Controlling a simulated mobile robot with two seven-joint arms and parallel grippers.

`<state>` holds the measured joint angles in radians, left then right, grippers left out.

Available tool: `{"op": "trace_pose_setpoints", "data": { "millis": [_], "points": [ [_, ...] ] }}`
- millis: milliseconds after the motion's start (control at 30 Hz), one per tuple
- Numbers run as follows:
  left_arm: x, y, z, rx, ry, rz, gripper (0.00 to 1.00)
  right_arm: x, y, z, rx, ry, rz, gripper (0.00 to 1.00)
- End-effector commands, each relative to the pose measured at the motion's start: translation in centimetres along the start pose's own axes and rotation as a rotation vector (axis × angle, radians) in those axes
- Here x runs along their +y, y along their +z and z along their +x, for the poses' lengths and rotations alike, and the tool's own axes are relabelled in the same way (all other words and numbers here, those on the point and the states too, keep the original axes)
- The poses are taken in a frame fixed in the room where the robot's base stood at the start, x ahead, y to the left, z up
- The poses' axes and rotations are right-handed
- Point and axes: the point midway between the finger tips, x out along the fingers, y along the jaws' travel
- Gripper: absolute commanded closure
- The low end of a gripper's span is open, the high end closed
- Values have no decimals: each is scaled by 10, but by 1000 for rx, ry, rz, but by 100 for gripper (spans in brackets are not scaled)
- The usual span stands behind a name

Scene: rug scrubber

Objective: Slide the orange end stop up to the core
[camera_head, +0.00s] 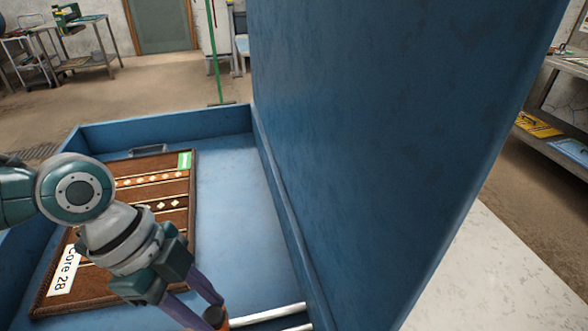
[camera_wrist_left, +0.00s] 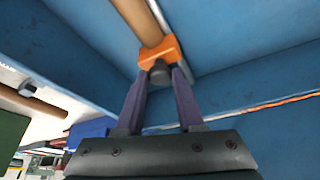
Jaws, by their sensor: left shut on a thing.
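The orange end stop (camera_wrist_left: 160,52) is in the upper middle of the left wrist view, with a dark knob (camera_wrist_left: 160,73) on its near side. A brown tube (camera_wrist_left: 138,18), which looks like the core, runs from the top edge to the stop; I cannot tell whether they touch. My left gripper (camera_wrist_left: 160,76) is shut on the knob of the end stop, its purple fingers on either side. In the head view the left gripper (camera_head: 212,312) reaches down at the bottom edge; only a sliver of orange shows there. My right gripper is not in view.
A tall blue panel (camera_head: 380,120) stands right of the gripper. A brown patterned rug (camera_head: 160,220) labelled "Core 28" lies in the blue tray (camera_head: 235,200). Pale metal rods (camera_head: 268,314) lie just right of the gripper. Another brown tube (camera_wrist_left: 32,103) shows at the left wrist view's left.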

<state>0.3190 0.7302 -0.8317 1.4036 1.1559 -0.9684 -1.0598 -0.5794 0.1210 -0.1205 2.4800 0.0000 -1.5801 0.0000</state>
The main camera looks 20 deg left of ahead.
Motion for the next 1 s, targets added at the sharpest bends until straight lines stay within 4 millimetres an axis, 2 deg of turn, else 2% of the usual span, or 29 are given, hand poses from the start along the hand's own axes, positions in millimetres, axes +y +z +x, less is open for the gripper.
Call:
{"op": "trace_pose_setpoints", "data": {
  "millis": [300,333,433,667,767,1000],
  "points": [
    [1,1,-1,3,-1,4,100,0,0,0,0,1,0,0],
    [1,1,-1,3,-1,4,61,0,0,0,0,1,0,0],
    [1,1,-1,3,-1,4,51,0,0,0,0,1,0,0],
    [0,1,-1,2,-1,3,51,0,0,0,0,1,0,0],
    [0,2,-7,1,-2,2,51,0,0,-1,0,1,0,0],
    [0,2,-52,-1,-3,6,51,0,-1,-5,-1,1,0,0]
  ]
}}
